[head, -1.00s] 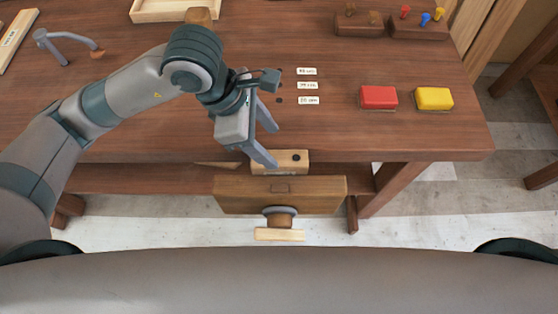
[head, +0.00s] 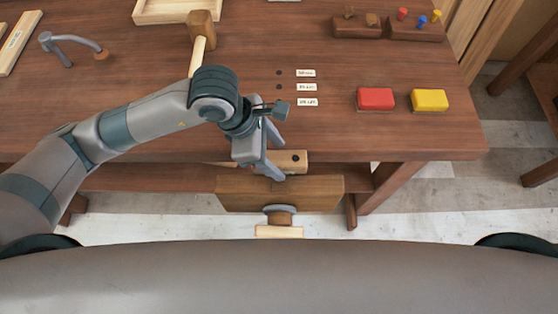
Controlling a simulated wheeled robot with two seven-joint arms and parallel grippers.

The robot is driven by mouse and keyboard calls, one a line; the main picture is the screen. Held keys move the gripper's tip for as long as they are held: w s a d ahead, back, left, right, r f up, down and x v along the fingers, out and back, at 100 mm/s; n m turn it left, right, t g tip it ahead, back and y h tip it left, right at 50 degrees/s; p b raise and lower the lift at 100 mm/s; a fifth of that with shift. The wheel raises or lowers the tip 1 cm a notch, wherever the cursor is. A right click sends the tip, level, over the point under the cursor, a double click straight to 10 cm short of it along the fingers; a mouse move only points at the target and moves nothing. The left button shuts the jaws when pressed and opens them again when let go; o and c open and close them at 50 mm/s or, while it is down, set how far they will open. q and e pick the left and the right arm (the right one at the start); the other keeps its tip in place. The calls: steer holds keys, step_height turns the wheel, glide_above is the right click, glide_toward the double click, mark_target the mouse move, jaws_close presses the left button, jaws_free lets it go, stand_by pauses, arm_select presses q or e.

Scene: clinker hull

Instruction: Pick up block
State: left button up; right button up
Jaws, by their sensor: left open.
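A pale wooden block (head: 296,157) with a dark round hole in its top sits at the front edge of the bench, just behind the wooden jaw of the vise (head: 232,190). My left gripper (head: 279,159) is open, its fingers pointing down and to the right over the block's left part. The gripper hides some of the block, and I cannot tell whether a finger touches it. A red block (head: 376,97) and a yellow block (head: 430,98) lie on the bench to the right. My right gripper is not in view.
The wooden bench (head: 330,130) has three small labels (head: 306,87) beside dark holes. A mallet (head: 201,30) lies behind my left arm. A bent metal holdfast (head: 72,43) is at the left. Pegs stand in a rack (head: 415,30) at the back right.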

arm_select(q)
steer(key=shift+f+b, duration=0.25)
steer(key=shift+b, duration=0.4)
stand_by(0.9)
steer(key=shift+c, duration=0.6)
jaws_close()
